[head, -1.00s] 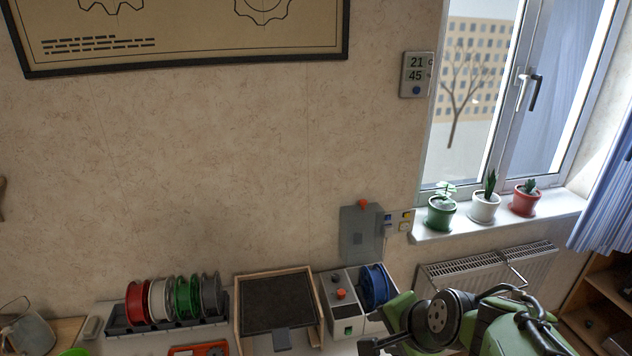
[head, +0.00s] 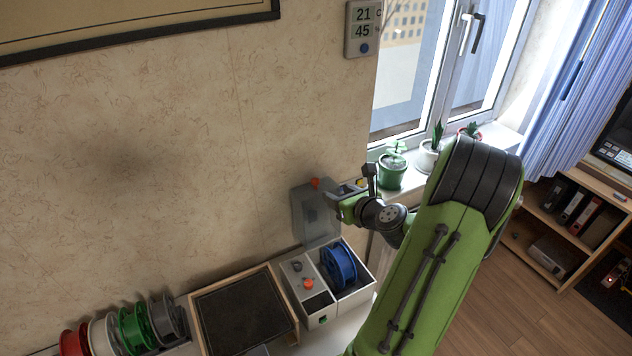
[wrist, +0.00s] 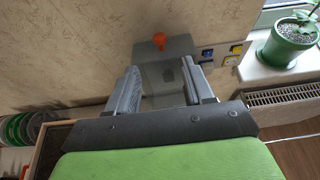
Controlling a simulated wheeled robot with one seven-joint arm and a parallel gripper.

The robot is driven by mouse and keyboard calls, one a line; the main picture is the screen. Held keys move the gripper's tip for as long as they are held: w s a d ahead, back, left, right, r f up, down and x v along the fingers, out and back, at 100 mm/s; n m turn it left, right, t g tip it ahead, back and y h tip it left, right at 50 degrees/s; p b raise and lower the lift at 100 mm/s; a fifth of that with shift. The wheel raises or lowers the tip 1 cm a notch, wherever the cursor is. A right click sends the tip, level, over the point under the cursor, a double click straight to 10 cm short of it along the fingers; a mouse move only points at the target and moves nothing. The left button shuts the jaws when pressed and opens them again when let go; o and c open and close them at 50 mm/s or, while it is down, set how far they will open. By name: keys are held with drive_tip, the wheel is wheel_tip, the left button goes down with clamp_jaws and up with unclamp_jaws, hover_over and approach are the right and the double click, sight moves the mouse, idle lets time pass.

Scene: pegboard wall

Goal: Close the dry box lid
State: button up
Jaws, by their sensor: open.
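The dry box (head: 352,302) is a white box with a blue spool (head: 338,263) inside, in the lower middle of the head view. Its smoky see-through lid (head: 312,222) stands open, upright near the wall behind the box, with an orange knob (head: 315,183) at its top edge. My gripper (head: 345,190) is open, at the right of the lid's upper part. In the wrist view the lid (wrist: 163,85) shows beyond and between my two open fingers (wrist: 160,88), with the knob (wrist: 159,39) above them. Contact with the lid cannot be told.
A control panel with an orange knob (head: 308,284) is on the box's left part. A wooden-framed dark tray (head: 240,310) and several spools (head: 135,328) stand to the left. Potted plants (head: 392,170) line the sill at right. Switches (wrist: 221,54) are on the wall.

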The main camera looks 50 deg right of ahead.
sight(317, 182)
drive_tip(key=x, duration=1.1)
drive_tip(key=shift+w+p, duration=0.1)
drive_tip(key=shift+p, duration=0.3)
clamp_jaws()
